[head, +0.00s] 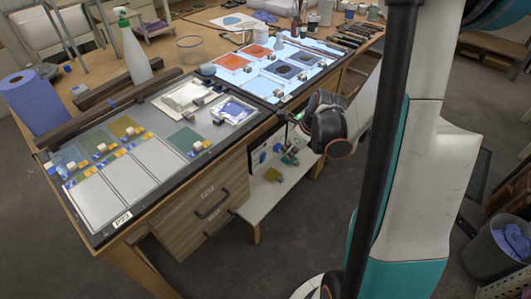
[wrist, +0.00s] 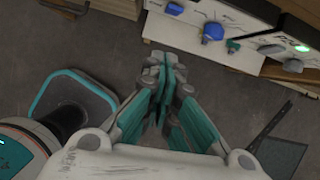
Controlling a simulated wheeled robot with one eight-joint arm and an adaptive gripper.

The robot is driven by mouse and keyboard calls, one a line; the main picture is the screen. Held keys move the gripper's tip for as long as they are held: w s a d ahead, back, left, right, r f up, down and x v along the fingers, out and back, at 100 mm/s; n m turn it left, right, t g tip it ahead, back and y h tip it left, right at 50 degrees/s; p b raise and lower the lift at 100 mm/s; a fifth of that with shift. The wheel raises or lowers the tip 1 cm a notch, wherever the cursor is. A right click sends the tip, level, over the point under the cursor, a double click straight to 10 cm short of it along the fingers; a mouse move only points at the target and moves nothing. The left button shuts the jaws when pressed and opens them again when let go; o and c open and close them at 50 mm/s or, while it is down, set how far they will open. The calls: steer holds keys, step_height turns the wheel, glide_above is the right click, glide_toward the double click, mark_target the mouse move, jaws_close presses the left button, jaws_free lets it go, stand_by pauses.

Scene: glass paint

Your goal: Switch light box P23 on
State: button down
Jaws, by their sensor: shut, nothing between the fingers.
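Light box P23 (head: 110,170) is the near panel on the table in the head view, with its label (head: 122,219) at the front corner. Its white panes look unlit. In the wrist view my gripper (wrist: 161,75) is shut and empty, pointing toward control panels at the top. One panel carries a blue knob (wrist: 213,31) and a teal part (wrist: 233,46). Another at the right shows a glowing green light (wrist: 302,48) and a grey knob (wrist: 293,66). The fingertips are apart from these controls. I cannot tell which panel belongs to P23.
The second light box (head: 270,68) glows behind P23. Glass pieces and small blocks lie on P23. A spray bottle (head: 134,50) and blue paper roll (head: 32,103) stand at the left. Drawers (head: 205,200) and a low white shelf (head: 275,197) sit below the table.

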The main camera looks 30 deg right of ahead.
mark_target(263, 158)
steer(key=shift+s+d+f+m, duration=0.2)
steer(key=shift+d+f+m, duration=0.25)
steer(key=shift+m, duration=0.05)
steer(key=w+a+f+b, duration=0.2)
steer(key=w+f+b, duration=0.3)
steer(key=w+f, duration=0.2)
steer(key=shift+w+a+f, duration=0.2)
steer(key=shift+a+f, duration=0.15)
steer(key=shift+f, duration=0.4)
steer(key=shift+w, duration=0.1)
